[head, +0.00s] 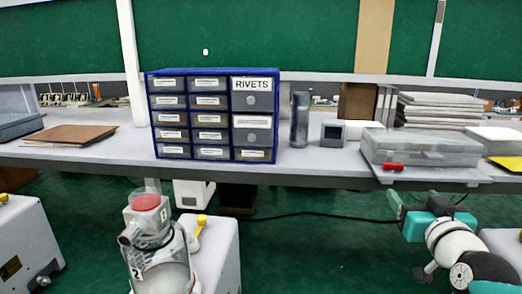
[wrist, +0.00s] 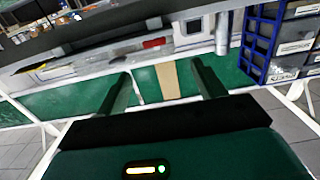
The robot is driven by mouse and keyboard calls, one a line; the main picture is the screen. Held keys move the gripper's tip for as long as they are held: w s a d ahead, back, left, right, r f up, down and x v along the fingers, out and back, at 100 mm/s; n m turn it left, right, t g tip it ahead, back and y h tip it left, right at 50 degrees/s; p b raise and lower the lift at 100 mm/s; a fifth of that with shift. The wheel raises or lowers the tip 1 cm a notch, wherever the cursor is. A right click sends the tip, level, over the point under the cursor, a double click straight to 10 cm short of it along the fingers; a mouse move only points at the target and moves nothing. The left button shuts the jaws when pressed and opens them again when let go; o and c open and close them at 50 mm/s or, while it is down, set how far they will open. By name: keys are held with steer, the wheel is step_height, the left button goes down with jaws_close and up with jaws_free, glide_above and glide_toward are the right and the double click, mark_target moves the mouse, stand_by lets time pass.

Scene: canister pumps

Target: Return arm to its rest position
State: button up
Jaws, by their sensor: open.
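My gripper (wrist: 160,72) shows in the wrist view with its two dark green fingers spread wide apart and nothing between them. In the head view my teal and white arm is folded at the lower right, in front of the bench. A clear canister (head: 160,262) marked 2, with a red top, stands at the lower left of the head view, well apart from my arm. White pump housings with yellow knobs stand on both sides of it (head: 218,250) (head: 22,240).
A grey bench (head: 330,165) crosses the head view. It carries a blue drawer cabinet (head: 213,115) labelled RIVETS, a dark cylinder (head: 299,118), a grey case (head: 420,148) and a red object (head: 393,167). The green floor between canister and arm is mostly clear, apart from a black cable (head: 320,214).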

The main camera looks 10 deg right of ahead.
steer(key=s+a+f+n+g+y, duration=0.1)
steer(key=s+a+f+g+y, duration=0.1)
steer(key=s+a+f+g, duration=0.3)
steer(key=s+a+f+n+g+y, duration=0.1)
steer(key=s+a+f+g, duration=0.4)
steer(key=a+f, duration=0.6)
steer(key=a+g+y, duration=0.1)
steer(key=a, duration=0.4)
steer(key=shift+s+a+n, duration=0.3)
steer(key=shift+s+n, duration=0.05)
steer(key=shift+n, duration=0.05)
